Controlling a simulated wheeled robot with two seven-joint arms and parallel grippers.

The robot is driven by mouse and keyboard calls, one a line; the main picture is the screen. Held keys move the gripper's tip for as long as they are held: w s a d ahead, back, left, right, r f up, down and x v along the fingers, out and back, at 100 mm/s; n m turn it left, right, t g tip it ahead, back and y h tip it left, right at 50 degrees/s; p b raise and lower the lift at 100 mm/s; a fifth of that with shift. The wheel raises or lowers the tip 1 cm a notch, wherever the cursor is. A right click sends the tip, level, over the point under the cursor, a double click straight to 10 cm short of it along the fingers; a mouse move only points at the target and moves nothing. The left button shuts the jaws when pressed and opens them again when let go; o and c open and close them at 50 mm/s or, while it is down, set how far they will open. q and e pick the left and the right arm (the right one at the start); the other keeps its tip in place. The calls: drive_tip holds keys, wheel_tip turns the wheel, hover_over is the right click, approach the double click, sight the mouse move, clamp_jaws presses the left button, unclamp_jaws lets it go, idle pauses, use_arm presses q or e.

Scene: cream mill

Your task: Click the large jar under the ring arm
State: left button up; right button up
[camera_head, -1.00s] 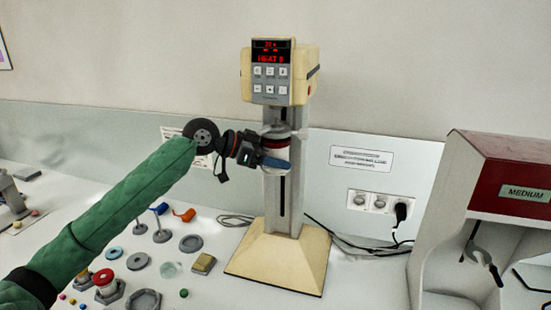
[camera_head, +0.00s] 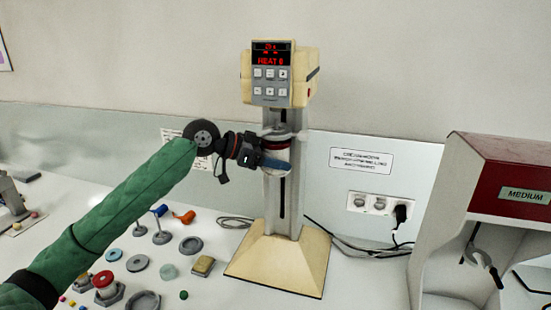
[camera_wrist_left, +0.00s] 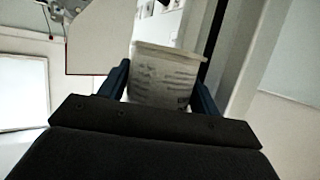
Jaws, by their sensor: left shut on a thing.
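The cream mill (camera_head: 278,265) stands in the middle of the head view, with a column, a keypad and a red display reading HEAT. My left gripper (camera_head: 272,160) is in front of its column at mid height, below the mill's head. It is shut on the large jar, a pale, see-through vessel with printed marks, which shows between the two blue fingers in the left wrist view (camera_wrist_left: 165,75). In the head view the gripper hides most of the jar. The ring arm (camera_head: 277,132) is just above the gripper. I cannot tell whether the jar touches it. My right gripper is not in view.
A red-topped machine marked MEDIUM (camera_head: 505,165) stands at the right. Several small parts, including a grey ring (camera_head: 143,300) and a red-topped knob (camera_head: 103,282), lie on the bench at the left. Cables (camera_head: 370,248) run behind the mill to a wall socket (camera_head: 378,205).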

use_arm(q)
drive_tip(key=shift+r, duration=0.35)
idle(0.5)
drive_tip(key=o, duration=1.4)
drive_tip(key=shift+o, duration=0.7)
drive_tip(key=shift+s, duration=0.1)
drive_tip(key=shift+a, duration=0.1)
drive_tip(key=shift+a+r, duration=0.2)
drive_tip(key=shift+a, duration=0.1)
drive_tip(key=v, duration=0.8)
drive_tip(key=shift+f, duration=0.1)
